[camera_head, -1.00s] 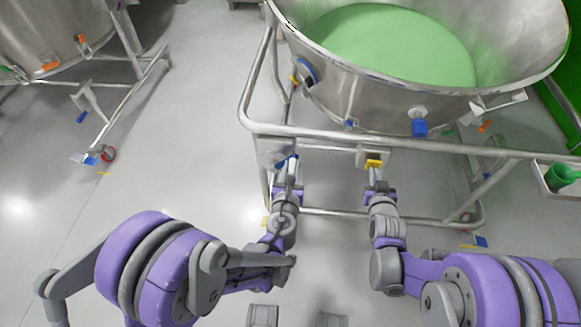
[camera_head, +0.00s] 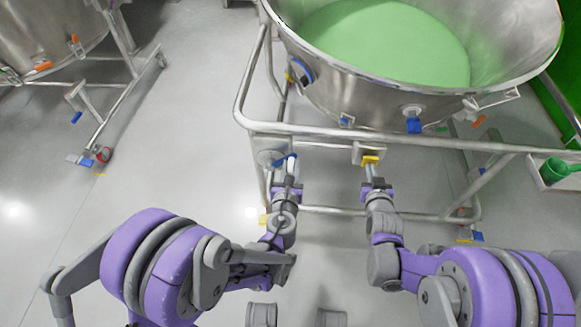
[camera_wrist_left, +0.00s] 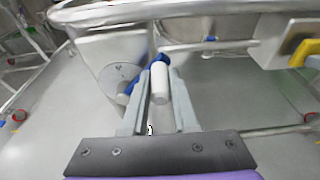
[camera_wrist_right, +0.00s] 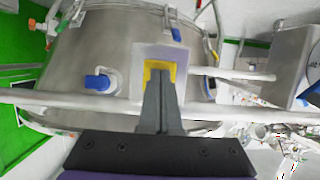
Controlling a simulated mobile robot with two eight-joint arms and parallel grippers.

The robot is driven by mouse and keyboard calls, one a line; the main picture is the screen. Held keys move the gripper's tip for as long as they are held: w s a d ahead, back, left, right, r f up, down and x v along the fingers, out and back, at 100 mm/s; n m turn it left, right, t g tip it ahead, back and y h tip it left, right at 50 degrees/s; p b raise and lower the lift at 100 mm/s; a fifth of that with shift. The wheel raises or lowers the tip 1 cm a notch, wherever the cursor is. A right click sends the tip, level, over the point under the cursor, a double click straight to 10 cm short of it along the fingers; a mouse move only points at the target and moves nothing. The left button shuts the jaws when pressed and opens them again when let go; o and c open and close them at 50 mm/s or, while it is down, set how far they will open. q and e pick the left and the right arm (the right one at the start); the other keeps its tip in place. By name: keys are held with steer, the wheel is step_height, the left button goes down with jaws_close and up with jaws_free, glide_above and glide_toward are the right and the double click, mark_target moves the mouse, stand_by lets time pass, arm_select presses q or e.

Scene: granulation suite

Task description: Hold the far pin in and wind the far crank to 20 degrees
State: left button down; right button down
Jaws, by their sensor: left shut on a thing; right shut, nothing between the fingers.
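The crank has a blue arm (camera_head: 285,160) on a round grey plate beneath the frame's front rail. Its white handle (camera_wrist_left: 160,85) sits between the fingers of my left gripper (camera_wrist_left: 158,100), which is shut on it. The left gripper (camera_head: 291,176) also shows in the head view. The yellow pin piece (camera_head: 370,160) is on a pale block (camera_wrist_right: 160,55) under the rail, right of the crank. My right gripper (camera_wrist_right: 160,78) is shut and empty, its fingertips at the yellow piece. Its fingertips hide the middle of that piece; I cannot tell how far it is pressed.
A steel bowl (camera_head: 350,95) of green material stands above the tubular frame (camera_head: 400,137). A second vessel (camera_head: 45,40) on a wheeled stand is at the upper left. A green cup (camera_head: 560,170) sits at the right.

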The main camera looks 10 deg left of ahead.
arm_select(q)
steer(key=shift+d, duration=0.1)
stand_by(0.4)
arm_select(e)
steer(key=s, duration=0.8)
stand_by(0.4)
arm_select(q)
steer(key=shift+c, duration=2.4)
jaws_free()
steer(key=f+v, duration=0.2)
steer(key=v, duration=0.7)
steer(key=shift+s, duration=0.65)
